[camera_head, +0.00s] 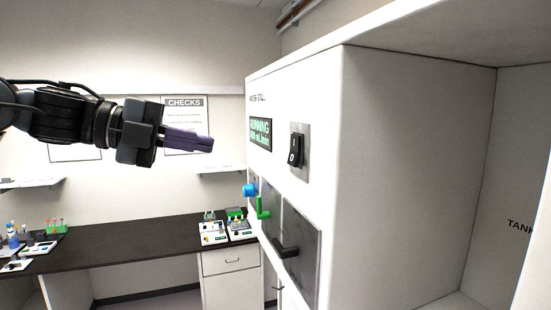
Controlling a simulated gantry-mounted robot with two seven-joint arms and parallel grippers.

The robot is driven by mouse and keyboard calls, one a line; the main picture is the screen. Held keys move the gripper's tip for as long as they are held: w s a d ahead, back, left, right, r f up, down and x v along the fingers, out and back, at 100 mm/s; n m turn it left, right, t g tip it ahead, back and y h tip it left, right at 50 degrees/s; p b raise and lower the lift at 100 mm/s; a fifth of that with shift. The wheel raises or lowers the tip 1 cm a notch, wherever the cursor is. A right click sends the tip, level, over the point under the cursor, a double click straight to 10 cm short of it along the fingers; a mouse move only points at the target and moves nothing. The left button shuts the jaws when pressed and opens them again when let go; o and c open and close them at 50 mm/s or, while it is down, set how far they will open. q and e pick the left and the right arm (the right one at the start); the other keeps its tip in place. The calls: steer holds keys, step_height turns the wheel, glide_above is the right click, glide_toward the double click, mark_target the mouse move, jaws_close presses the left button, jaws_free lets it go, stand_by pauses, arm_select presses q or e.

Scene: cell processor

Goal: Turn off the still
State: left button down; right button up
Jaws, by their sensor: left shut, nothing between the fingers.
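The water still is a white cabinet (390,170) filling the right half of the head view. Its front has a green display (260,134) that reads RUNNING with a flow figure below. To the right of the display is a black rocker switch (296,150) on a grey plate, with a 0 mark on its lower part. My left gripper (212,144) comes in from the left, level with the display. Its purple-grey fingers are shut and empty, pointing right, and appear apart from the still. My right gripper is out of view.
Below the switch, a blue knob (249,190), a green valve handle (262,208) and a black handle (286,248) stick out of the front. A dark bench (130,238) with racks and small devices runs along the back wall. A CHECKS poster (196,112) hangs behind my gripper.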

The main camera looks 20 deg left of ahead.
arm_select(q)
steer(key=p, duration=0.5)
glide_toward(291, 161)
steer(key=x, duration=0.5)
steer(key=shift+w+d+r, duration=0.1)
steer(key=shift+d+r, duration=0.05)
steer(key=shift+d, duration=0.05)
steer(key=shift+w+d+f, duration=0.3)
steer(key=shift+w+d, duration=0.15)
steer(key=shift+d, duration=0.05)
